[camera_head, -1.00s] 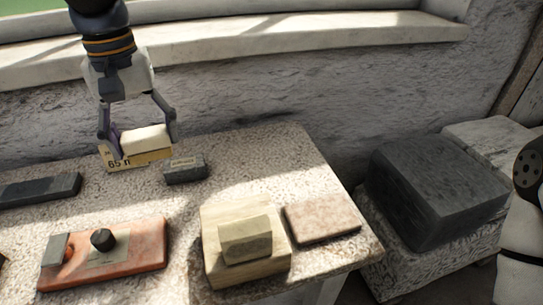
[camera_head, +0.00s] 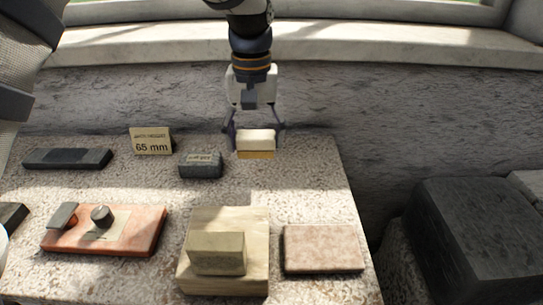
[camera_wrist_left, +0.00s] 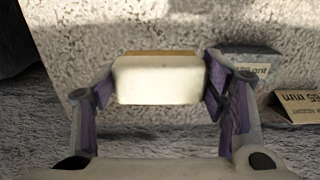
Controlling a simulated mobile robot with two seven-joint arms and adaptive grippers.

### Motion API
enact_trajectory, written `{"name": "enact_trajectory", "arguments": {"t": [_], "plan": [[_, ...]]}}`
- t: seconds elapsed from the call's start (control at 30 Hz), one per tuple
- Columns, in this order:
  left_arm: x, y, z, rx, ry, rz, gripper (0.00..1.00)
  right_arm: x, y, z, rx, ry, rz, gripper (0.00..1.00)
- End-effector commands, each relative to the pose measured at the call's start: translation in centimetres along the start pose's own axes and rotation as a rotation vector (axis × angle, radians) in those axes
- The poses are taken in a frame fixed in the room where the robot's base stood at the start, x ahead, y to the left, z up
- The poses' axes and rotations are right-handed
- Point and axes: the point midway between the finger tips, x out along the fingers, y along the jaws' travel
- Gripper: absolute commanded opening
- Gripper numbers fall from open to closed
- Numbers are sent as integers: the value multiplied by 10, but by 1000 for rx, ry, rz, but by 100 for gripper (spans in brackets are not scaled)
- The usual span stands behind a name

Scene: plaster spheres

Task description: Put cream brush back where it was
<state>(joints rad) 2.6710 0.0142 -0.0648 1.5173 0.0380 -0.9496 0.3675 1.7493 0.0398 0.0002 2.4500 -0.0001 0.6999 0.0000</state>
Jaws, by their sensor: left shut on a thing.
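The cream brush (camera_head: 256,143) is a small block with a pale cream upper part and a tan lower layer. My left gripper (camera_head: 256,137) is shut on it, one finger at each end, and holds it over the back right part of the stone table (camera_head: 312,190). In the left wrist view the brush (camera_wrist_left: 158,80) sits level between the purple-padded fingers (camera_wrist_left: 160,85). Whether its underside touches the table is hard to tell. My right gripper is not in view.
A dark grey block (camera_head: 201,166) and a "65 mm" card (camera_head: 152,142) stand left of the brush. A wooden block (camera_head: 222,280) bearing a smaller block, a pinkish slab (camera_head: 323,248) and an orange board (camera_head: 140,232) lie in front. A stone wall rises behind.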

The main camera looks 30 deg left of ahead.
Motion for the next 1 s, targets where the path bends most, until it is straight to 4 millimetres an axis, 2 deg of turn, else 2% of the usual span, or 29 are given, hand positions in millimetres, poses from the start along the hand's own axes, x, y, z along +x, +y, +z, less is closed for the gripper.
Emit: {"name": "enact_trajectory", "arguments": {"t": [0.03, 0.27, 0.43, 0.8, 0.83, 0.9, 1.0], "plan": [[18, 6, -6, 1, -10, -5, 44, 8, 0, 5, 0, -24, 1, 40], [34, 20, -21, -2, 1, 1, 44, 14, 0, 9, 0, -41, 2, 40], [63, 22, -22, -2, 1, 1, 44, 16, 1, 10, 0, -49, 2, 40], [69, 22, -23, -2, 6, 3, 44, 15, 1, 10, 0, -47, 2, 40], [70, 22, -23, -2, 5, 3, 68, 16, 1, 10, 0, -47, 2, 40], [69, 22, -23, -2, 6, 3, 84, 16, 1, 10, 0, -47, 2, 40], [69, 22, -23, -2, 6, 3, 86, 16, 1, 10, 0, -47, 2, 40]]}}
